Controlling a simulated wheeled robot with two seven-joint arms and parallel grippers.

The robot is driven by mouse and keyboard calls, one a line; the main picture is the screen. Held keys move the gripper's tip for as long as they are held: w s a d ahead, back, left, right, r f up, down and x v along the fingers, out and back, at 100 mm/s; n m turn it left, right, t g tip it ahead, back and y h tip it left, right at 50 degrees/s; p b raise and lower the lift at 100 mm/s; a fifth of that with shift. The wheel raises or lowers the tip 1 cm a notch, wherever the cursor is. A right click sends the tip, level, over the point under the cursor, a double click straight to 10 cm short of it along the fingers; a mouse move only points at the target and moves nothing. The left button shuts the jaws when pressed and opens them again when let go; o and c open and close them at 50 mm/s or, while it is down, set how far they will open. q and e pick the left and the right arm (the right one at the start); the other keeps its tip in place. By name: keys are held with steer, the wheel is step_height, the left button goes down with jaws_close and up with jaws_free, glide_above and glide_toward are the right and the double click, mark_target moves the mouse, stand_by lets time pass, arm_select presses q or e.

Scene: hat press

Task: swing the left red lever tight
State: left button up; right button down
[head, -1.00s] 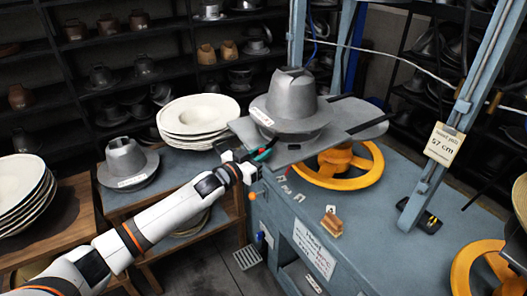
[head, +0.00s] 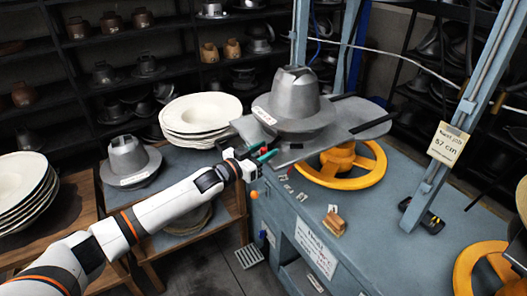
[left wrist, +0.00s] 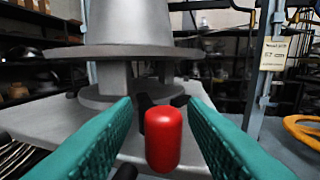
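The red knob of the left lever (left wrist: 163,138) stands upright in the left wrist view, between the two green finger pads and apart from both. My left gripper (left wrist: 163,125) is open around it. In the head view my left gripper (head: 262,154) is at the left front edge of the press's grey plate (head: 345,135), just below the hat form. The grey metal hat form (head: 294,98) stands on that plate. The lever's shaft is mostly hidden in both views. My right gripper is not in view.
An orange handwheel (head: 372,176) sits under the plate. A blue post (head: 447,145) with a card rises at the right. White hat bodies (head: 201,113) are stacked at the left, near a grey hat form (head: 128,158). A brown brush (head: 333,222) lies on the bench.

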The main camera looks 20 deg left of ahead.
arm_select(q)
steer(key=b+v, duration=0.3)
steer(key=v, duration=0.9)
steer(key=shift+b, duration=0.35)
